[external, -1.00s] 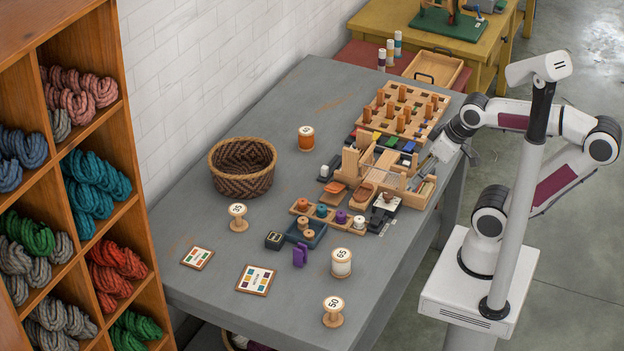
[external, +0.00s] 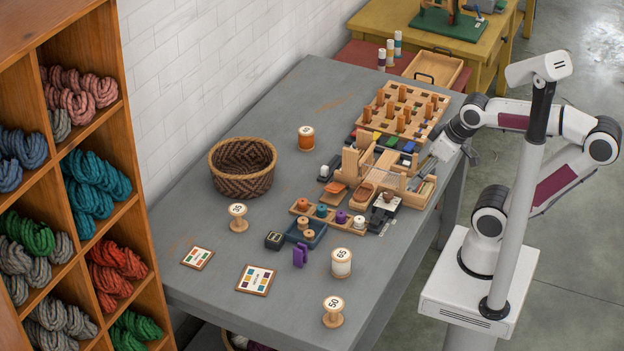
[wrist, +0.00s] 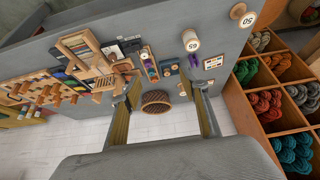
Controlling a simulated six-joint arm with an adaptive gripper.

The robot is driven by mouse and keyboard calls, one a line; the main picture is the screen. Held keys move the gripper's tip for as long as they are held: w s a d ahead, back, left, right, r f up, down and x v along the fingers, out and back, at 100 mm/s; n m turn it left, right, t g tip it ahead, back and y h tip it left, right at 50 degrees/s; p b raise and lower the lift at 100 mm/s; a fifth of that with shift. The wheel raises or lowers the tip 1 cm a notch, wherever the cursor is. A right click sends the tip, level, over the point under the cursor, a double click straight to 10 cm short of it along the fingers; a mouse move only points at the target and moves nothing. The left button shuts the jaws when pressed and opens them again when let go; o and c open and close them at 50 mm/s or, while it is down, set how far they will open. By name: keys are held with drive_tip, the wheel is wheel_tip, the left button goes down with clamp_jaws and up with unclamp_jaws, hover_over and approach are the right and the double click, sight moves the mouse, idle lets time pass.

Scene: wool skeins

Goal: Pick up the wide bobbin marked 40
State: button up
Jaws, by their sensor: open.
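No bobbin mark clearly reads 40. A bobbin wound with orange thread (external: 306,138) stands upright behind the basket in the external view; its top mark is too small to read. A pale bobbin (external: 238,217) seems marked 35, a cream-wound one (external: 341,263) 65, and a bare wooden one (external: 333,312) 50. The last two also show in the wrist view as 65 (wrist: 191,41) and 50 (wrist: 239,12). My gripper (external: 428,162) is open and empty over the table's right side, far from these bobbins. Its spread fingers (wrist: 163,88) show in the wrist view.
A woven basket (external: 243,184) stands left of centre. Wooden organisers (external: 372,170) and a peg board (external: 410,108) crowd the right side near my gripper. Two sample cards (external: 256,280) lie at the front left. A shelf of wool (external: 85,190) borders the left. Clear table surrounds the orange-wound bobbin.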

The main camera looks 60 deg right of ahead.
drive_tip(key=shift+o, duration=0.5)
drive_tip(key=shift+w, duration=0.1)
drive_tip(key=w+a+r+m+t+y, duration=0.1)
drive_tip(key=w+r+t, duration=0.15)
drive_tip(key=w, duration=0.95)
drive_tip(key=w+r+t, duration=0.1)
drive_tip(key=w+r, duration=0.2)
drive_tip(key=w, duration=0.8)
drive_tip(key=w+d+f+m+t+h, duration=0.15)
drive_tip(key=w+d, duration=0.25)
drive_tip(key=w, duration=0.6)
drive_tip(key=w+d+f+m+t+h, duration=0.1)
drive_tip(key=w+d+f+m, duration=0.15)
drive_tip(key=w, duration=0.65)
drive_tip(key=m+g+h, duration=0.3)
drive_tip(key=m+h, duration=0.3)
drive_tip(key=h, duration=0.2)
hover_over(307, 138)
drive_tip(key=a, duration=0.9)
wheel_tip(307, 138, down, 20)
drive_tip(key=d+f, duration=0.1)
drive_tip(key=f, duration=0.1)
drive_tip(key=s+d+f+g+h, duration=0.1)
drive_tip(key=d+f, duration=0.1)
drive_tip(key=s+d+f+m+h, duration=0.1)
drive_tip(key=d+f, duration=0.1)
drive_tip(key=f, duration=0.1)
drive_tip(key=shift+s+g, duration=0.25)
drive_tip(key=shift+g, duration=0.15)
